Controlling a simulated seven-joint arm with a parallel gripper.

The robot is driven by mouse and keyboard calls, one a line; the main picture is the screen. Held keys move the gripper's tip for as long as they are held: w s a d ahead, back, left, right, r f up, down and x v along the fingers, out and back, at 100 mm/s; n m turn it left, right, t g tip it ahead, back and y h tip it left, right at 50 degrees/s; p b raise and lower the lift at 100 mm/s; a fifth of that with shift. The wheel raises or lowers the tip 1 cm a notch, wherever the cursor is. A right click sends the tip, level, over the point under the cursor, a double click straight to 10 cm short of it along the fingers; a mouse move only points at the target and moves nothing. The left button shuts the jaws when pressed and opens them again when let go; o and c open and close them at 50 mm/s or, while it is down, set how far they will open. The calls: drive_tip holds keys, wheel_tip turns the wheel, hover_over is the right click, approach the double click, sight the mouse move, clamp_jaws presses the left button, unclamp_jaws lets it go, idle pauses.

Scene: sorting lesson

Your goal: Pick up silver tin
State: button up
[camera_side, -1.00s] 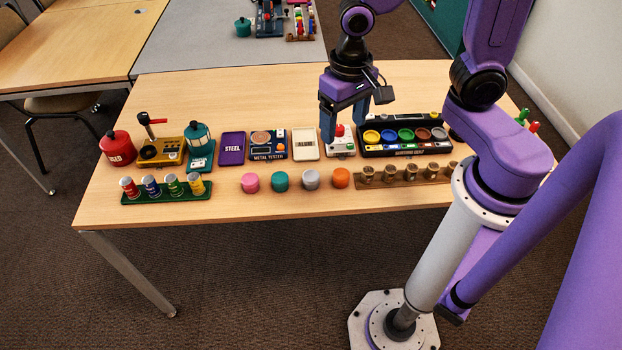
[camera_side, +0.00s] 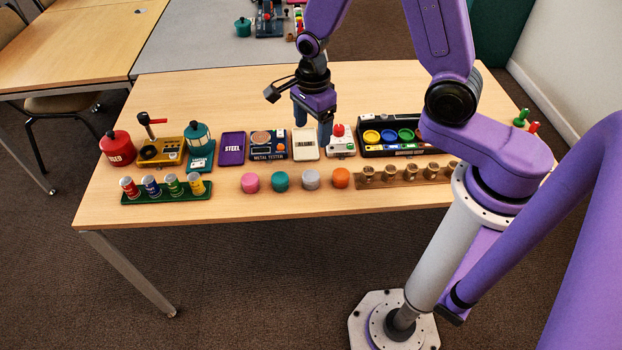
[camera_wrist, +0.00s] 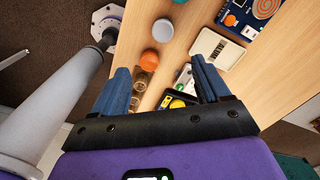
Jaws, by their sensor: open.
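The silver tin (camera_side: 311,179) stands on the table in the side view, in a row between a teal tin (camera_side: 280,181) and an orange tin (camera_side: 341,178). In the wrist view the silver tin (camera_wrist: 162,30) shows near the top, beyond the orange tin (camera_wrist: 149,58). My gripper (camera_side: 312,124) is over the back part of the row of devices, near the cream pad (camera_side: 305,145), behind the silver tin and apart from it. In the wrist view my gripper (camera_wrist: 160,66) has its two blue fingers spread, with nothing held between them.
A pink tin (camera_side: 250,182) is left of the teal one. A wooden rack (camera_side: 400,174) is right of the orange tin. Behind stand the metal tester (camera_side: 268,146), a white box with a red button (camera_side: 341,145) and a black tray of coloured bowls (camera_side: 372,153). The front table strip is clear.

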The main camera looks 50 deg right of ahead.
hover_over(311, 175)
drive_tip(key=f, duration=1.2)
drive_tip(key=shift+s, duration=0.25)
drive_tip(key=shift+w+f, duration=0.15)
drive_tip(key=shift+f, duration=1.2)
drive_tip(key=shift+w+f, duration=0.15)
drive_tip(key=shift+f, duration=1.2)
drive_tip(key=c, duration=1.1)
